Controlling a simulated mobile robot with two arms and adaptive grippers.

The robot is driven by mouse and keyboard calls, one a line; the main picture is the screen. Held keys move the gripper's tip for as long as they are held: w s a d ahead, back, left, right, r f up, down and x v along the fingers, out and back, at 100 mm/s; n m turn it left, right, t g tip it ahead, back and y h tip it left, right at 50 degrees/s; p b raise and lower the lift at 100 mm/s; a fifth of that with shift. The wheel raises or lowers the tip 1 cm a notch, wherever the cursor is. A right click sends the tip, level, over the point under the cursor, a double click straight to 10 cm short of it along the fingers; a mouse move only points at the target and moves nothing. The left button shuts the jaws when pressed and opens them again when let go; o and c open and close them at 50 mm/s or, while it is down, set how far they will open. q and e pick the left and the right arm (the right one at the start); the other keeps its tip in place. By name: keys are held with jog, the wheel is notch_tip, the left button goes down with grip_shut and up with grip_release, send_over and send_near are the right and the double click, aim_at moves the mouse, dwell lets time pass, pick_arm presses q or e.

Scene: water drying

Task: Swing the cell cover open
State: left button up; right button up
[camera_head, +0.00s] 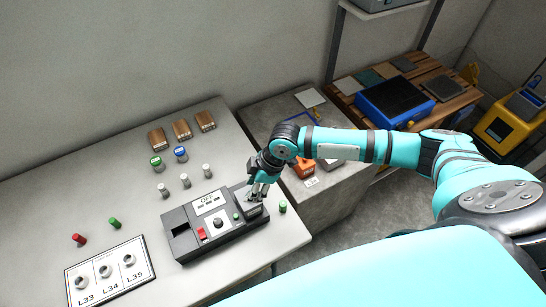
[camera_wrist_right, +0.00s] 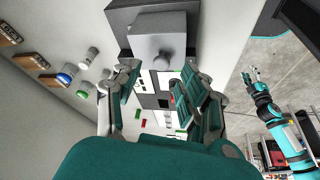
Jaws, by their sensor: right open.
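The dark grey device (camera_head: 180,218) lies on the bench, with an OFF panel, a red switch and a black knob. At its right end is a lighter grey cover (camera_head: 238,190), partly hidden by my right gripper (camera_head: 259,190). In the right wrist view the cover (camera_wrist_right: 150,50) is a grey block with a small round knob (camera_wrist_right: 165,57), ahead of the fingers. My right gripper (camera_wrist_right: 160,95) is open, fingers spread, with nothing held between them. Touching cannot be told. A teal arm, apparently my left, ends in a small gripper (camera_wrist_right: 251,75) over the floor.
Several white, green and blue-topped cylinders and wooden blocks (camera_head: 181,129) stand behind the device. A labelled plate (camera_head: 137,274) with round sockets lies left of it. A green cylinder (camera_head: 283,207) stands close to its right end, near the bench edge. Bench space is clear at far left.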

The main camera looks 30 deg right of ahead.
jog(key=b+v, duration=0.2)
jog(key=v, duration=1.2)
